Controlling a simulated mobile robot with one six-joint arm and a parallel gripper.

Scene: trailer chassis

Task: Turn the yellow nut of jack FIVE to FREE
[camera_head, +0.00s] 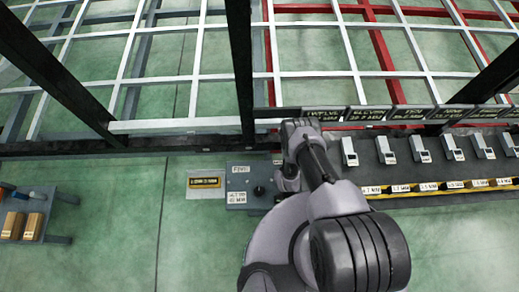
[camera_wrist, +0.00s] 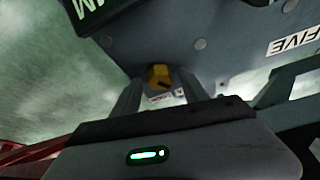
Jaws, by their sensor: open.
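The yellow nut (camera_wrist: 158,76) shows in the wrist view, with a dark mark on its lower right side. It sits on a grey metal plate (camera_wrist: 165,40), which carries a white label reading FIVE (camera_wrist: 292,38). My gripper (camera_wrist: 158,88) is open, with one finger on the left and one on the right of the nut. I cannot tell whether the fingers touch it. A small white label (camera_wrist: 162,98) shows below the nut, its text unreadable. In the head view my gripper (camera_head: 300,130) is at the beam edge; the nut is hidden there.
A grey panel with a knob (camera_head: 250,187) stands left of my arm. A row of grey devices (camera_head: 420,150) lines the rail to the right, above a yellow-black labelled strip (camera_head: 455,185). White and red frame bars lie behind.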

